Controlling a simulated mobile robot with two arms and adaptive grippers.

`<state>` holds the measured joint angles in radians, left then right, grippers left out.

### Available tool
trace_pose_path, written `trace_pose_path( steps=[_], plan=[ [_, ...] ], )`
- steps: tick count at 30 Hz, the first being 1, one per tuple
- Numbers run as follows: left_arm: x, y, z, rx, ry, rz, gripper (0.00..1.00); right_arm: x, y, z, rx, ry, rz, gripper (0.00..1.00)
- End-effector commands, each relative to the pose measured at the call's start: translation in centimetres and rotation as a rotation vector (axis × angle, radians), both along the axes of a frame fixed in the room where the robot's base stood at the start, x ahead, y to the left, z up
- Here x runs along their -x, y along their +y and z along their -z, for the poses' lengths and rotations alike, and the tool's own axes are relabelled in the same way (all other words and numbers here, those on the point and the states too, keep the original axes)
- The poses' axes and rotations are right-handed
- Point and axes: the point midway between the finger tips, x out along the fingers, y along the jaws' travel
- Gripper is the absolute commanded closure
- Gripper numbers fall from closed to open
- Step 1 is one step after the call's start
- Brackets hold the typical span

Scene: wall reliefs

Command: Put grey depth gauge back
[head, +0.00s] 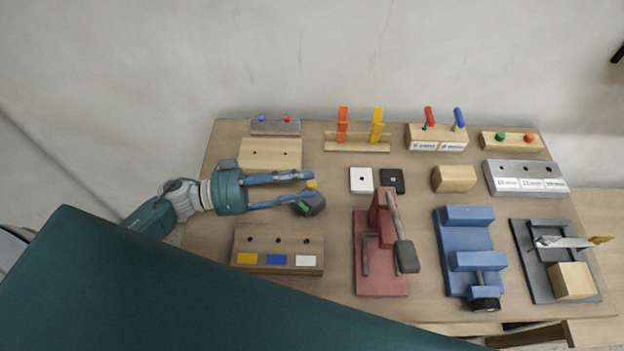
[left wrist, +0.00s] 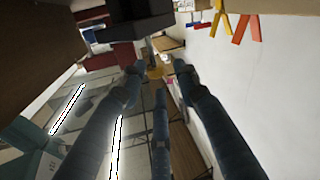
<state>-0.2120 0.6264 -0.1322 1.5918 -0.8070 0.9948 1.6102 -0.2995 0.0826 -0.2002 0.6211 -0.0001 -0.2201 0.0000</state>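My left gripper (head: 314,184) reaches over the left part of the table. Its fingers are spread, with a gap between the tips, and it also shows open in the left wrist view (left wrist: 158,72). A small yellow piece (head: 311,184) shows between the tips; I cannot tell whether it is touched. A dark grey body with a green spot (head: 312,206) lies just beside the lower fingertip, partly hidden by it. It may be the grey depth gauge, but I cannot tell for sure. My right gripper is not in view.
A wooden block with three holes and yellow, blue and white labels (head: 278,262) stands below the gripper. A two-hole wooden block (head: 270,146) is above it. A red press (head: 377,282), a blue vise (head: 468,262) and a labelled grey block (head: 527,168) stand to the right.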

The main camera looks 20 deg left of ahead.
Motion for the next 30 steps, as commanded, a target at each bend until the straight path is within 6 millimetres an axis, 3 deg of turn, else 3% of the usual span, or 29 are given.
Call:
trace_pose_path(
  steps=[6,12,18,30],
  plan=[
    [2.3,4.6,0.2,-0.006,-0.004,0.000,0.69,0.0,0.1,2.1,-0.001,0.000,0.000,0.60],
    [3.6,7.4,-0.1,-0.001,-0.007,0.000,0.69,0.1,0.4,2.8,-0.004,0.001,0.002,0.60],
    [4.1,8.4,-0.4,0.001,-0.009,-0.001,0.69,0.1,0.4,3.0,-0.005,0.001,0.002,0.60],
    [4.1,8.4,-0.5,0.002,-0.011,0.000,0.69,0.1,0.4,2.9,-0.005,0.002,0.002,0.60]
  ],
)
